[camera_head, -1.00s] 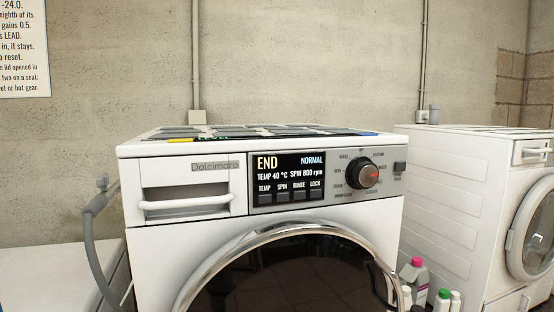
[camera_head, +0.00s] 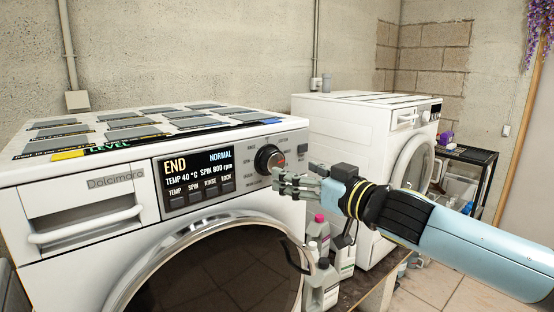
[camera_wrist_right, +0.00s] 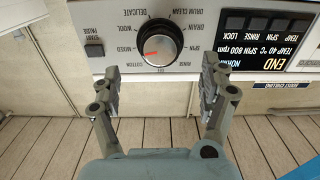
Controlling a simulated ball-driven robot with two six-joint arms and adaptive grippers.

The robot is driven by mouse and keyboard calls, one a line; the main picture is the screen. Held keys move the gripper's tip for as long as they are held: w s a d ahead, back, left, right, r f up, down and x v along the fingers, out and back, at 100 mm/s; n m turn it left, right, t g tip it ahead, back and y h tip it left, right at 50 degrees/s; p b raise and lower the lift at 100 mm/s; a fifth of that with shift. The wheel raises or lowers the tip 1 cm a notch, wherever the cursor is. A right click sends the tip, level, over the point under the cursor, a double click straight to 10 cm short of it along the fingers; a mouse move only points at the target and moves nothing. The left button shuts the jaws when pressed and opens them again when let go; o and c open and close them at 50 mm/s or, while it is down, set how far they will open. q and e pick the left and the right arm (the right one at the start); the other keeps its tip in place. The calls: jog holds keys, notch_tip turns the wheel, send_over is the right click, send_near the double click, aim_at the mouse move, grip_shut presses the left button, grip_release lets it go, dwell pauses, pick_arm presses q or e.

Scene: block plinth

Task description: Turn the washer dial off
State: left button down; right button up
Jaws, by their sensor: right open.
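The washer (camera_head: 95,215) is white, with a black display reading END, NORMAL, TEMP 40 °C, SPIN 800 rpm. Its round dark dial (camera_head: 269,159) with a silver rim sits right of the display. In the right wrist view the dial (camera_wrist_right: 159,41) shows a red pointer mark, with labels such as COTTON, MIXED, WOOL and SPIN around it. My right gripper (camera_head: 278,180) is just in front of the panel, close below the dial. In the wrist view its open fingers (camera_wrist_right: 158,82) stand either side below the dial, apart from it and empty. My left gripper is not in view.
Bottles (camera_head: 320,262) stand beside the washer, under my right arm. A second white washer (camera_head: 345,135) stands to the right, with a dark shelf (camera_head: 468,154) beyond it. Flat grey panels (camera_head: 135,121) and a LEVEL label lie on the washer's top.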

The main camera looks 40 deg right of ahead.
aim_at(276, 164)
jog(key=w+b, duration=0.2)
jog(key=w, duration=0.3)
jog(key=shift+w+a, duration=0.15)
jog(key=shift+w, duration=0.2)
jog(key=shift+w+a, duration=0.1)
jog(key=shift+w, duration=0.35)
jog(key=c, duration=1.2)
